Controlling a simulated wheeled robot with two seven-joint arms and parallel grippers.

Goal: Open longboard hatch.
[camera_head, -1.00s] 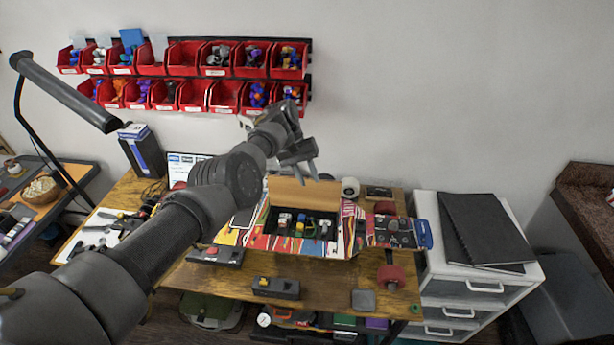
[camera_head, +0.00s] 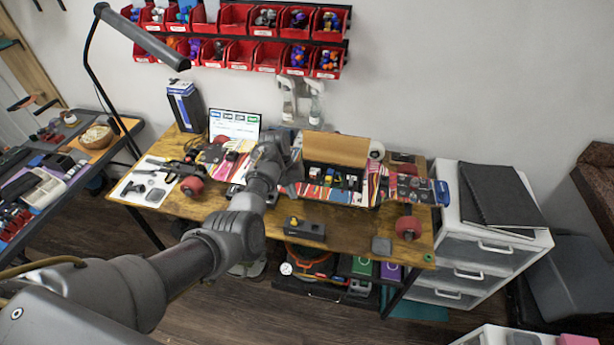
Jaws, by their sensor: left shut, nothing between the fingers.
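The longboard (camera_head: 382,189), with a colourful striped deck and red wheels, lies across the wooden workbench. Its hatch lid (camera_head: 335,150), tan on the inside, stands raised along the back edge of the opening. The compartment (camera_head: 337,179) below is exposed, with several small coloured parts inside. My left gripper (camera_head: 293,188) is shut and empty. It is at the left end of the opening, in front of the deck in this view; I cannot tell whether it touches the board. My left arm hides part of the deck's left half. My right gripper is not in view.
A dark box with a yellow button (camera_head: 305,229) and a grey square (camera_head: 381,246) lie at the bench's front. A screen (camera_head: 234,125) and blue-black box (camera_head: 186,107) stand at back left. A white drawer unit (camera_head: 483,262) stands right. Red bins (camera_head: 268,58) hang on the wall.

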